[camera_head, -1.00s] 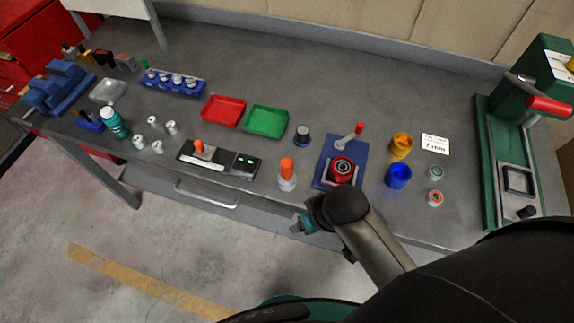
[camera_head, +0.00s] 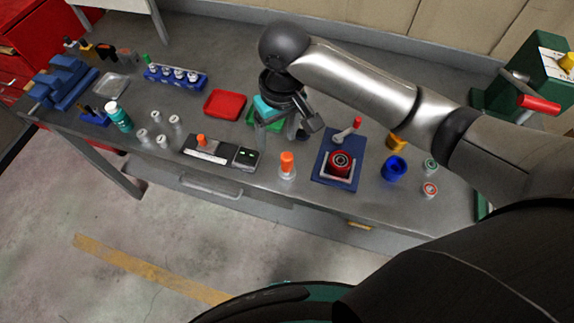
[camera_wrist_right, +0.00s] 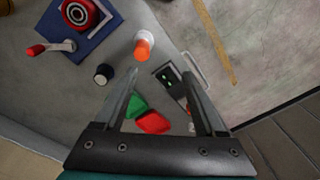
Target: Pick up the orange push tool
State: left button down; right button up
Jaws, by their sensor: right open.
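The orange push tool (camera_head: 287,162) stands upright near the front edge of the bench, its orange handle above a pale base. It also shows in the right wrist view (camera_wrist_right: 143,44), beyond the fingertips and left of the middle. My right gripper (camera_head: 280,138) is over the bench behind the tool, above the green tray, apart from the tool. In the right wrist view its fingers (camera_wrist_right: 160,76) are spread with nothing held between them. My left gripper is not in view.
A blue plate with a red round part (camera_head: 340,163) stands right of the tool. A dark gauge block (camera_head: 219,152) with an orange knob lies left of it. A dark-capped cylinder (camera_wrist_right: 103,74) stands close behind. The red tray (camera_head: 225,104) and blue cup (camera_head: 393,168) are farther off.

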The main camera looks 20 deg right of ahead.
aim_at(287, 156)
jog(key=shift+m+h, duration=0.3)
jog(key=shift+h, duration=0.2)
jog(key=f, duration=0.2)
jog(key=d+f, duration=0.1)
jog(key=f, duration=0.2)
jog(key=w+d+f, duration=0.1)
jog(key=f, duration=0.2)
jog(key=shift+d+b, duration=0.1)
jog(key=shift+b, duration=0.2)
jog(key=shift+w+d+f, duration=0.1)
jog(key=shift+w+f, duration=0.05)
jog(key=shift+f, duration=2.45)
grip_shut()
